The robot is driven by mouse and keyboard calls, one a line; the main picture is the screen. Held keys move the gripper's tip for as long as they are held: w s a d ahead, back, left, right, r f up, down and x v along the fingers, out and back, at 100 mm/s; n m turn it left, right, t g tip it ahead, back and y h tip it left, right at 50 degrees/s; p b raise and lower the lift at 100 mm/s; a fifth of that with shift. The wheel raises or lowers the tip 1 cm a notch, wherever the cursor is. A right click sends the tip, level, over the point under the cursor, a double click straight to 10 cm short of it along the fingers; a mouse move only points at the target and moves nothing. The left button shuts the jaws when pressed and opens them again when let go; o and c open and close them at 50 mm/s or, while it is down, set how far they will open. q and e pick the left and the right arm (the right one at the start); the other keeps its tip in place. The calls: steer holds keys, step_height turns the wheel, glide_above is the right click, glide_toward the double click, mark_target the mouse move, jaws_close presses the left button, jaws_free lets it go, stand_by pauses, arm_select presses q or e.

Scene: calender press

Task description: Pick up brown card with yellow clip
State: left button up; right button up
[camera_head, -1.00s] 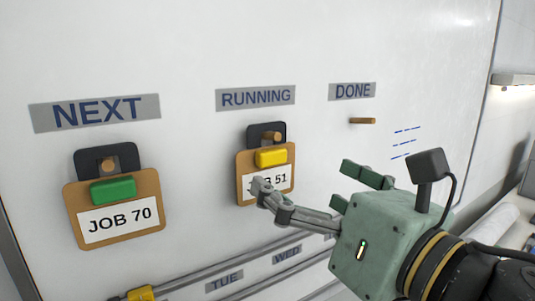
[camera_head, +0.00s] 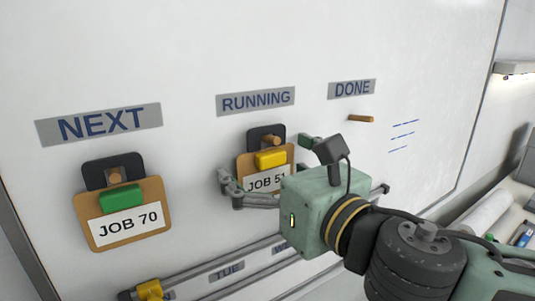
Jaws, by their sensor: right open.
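The brown card with the yellow clip (camera_head: 270,160) hangs on a peg under the RUNNING label and reads JOB 51. Its lower part is partly hidden by my right gripper (camera_head: 268,170). The right gripper is open, with one finger at the card's left edge and the other by its upper right side. The card appears to be between the fingers; I cannot tell whether they touch it. My left gripper is not in view.
A brown card with a green clip (camera_head: 122,212), JOB 70, hangs under the NEXT label (camera_head: 99,124). An empty peg (camera_head: 361,119) sticks out under the DONE label (camera_head: 352,90). Rails (camera_head: 205,276) with a yellow block (camera_head: 149,290) run below. The upper whiteboard (camera_head: 240,45) is clear.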

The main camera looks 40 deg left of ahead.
steer(key=shift+c, duration=0.3)
steer(key=c, duration=1)
steer(key=shift+d, duration=0.1)
steer(key=shift+c, duration=0.2)
steer(key=shift+r+b, duration=0.1)
steer(key=shift+b, duration=0.45)
steer(key=shift+s+d+r, duration=0.1)
steer(key=shift+d, duration=0.05)
steer(key=b+v, duration=0.5)
steer(key=v, duration=1.2)
steer(key=shift+d, duration=0.3)
steer(key=shift+s+r+p, duration=0.1)
steer(key=shift+r+p, duration=0.35)
steer(key=shift+d, duration=0.1)
